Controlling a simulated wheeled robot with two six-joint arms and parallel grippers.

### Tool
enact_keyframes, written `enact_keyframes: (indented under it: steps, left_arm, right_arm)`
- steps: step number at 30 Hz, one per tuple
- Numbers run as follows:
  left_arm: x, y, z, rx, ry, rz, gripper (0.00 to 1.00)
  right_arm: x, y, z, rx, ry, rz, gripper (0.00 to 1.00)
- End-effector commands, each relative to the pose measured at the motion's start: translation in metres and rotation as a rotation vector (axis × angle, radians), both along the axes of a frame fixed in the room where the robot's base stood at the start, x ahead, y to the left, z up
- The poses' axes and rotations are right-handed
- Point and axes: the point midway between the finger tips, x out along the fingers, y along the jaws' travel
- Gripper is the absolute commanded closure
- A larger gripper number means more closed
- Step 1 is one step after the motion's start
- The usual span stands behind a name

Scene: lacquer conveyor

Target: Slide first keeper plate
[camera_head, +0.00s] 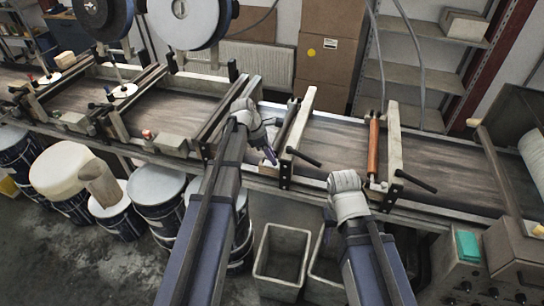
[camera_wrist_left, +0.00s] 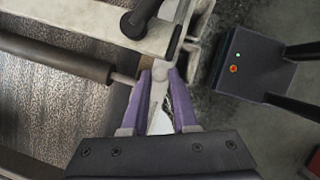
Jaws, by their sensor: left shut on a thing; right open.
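My left gripper (camera_head: 271,157) is at the near end of a roller on the conveyor's front rail. In the left wrist view, its two purple fingers (camera_wrist_left: 164,100) are shut on a small pale grey plate (camera_wrist_left: 160,72), which I take for the first keeper plate. The plate lies by the end of the roller's shaft, and the fingers hide part of it. In the head view the plate is too small to make out clearly. My right gripper (camera_head: 344,190) is in front of the rail by the second roller, and its fingers are mostly hidden.
An orange-brown roller (camera_head: 374,150) lies across the belt beside a pale crossbar (camera_head: 395,155). A dark roller (camera_wrist_left: 60,58) crosses the left wrist view. Black handles (camera_head: 416,182) jut out from the crossbars. Grey bins (camera_head: 281,262) stand below, and drums (camera_head: 157,195) stand at left.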

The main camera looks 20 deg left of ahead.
Motion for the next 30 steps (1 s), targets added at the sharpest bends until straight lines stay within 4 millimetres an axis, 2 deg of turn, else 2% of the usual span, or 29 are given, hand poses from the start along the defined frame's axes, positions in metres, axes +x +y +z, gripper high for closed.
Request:
enact_keyframes:
  steps: [11,18,26,27,30]
  left_arm:
    - [0.001,0.000,0.000,0.000,0.000,0.000,1.00]
    - [0.030,0.000,0.000,0.000,0.000,-0.001,1.00]
    - [0.032,-0.001,0.000,-0.001,-0.004,0.002,1.00]
    - [0.032,-0.001,0.000,0.000,-0.005,0.002,0.70]
    - [0.032,-0.001,0.000,-0.001,-0.004,0.002,0.59]
  right_arm:
    - [0.000,0.000,0.000,0.000,0.000,0.000,0.50]
    - [0.000,0.000,0.000,0.000,0.000,0.000,0.50]
    - [0.000,0.000,0.000,0.000,0.000,0.000,0.50]
    - [0.000,0.000,0.000,0.000,0.000,0.000,0.50]
    - [0.000,0.000,0.000,0.000,0.000,0.000,0.50]
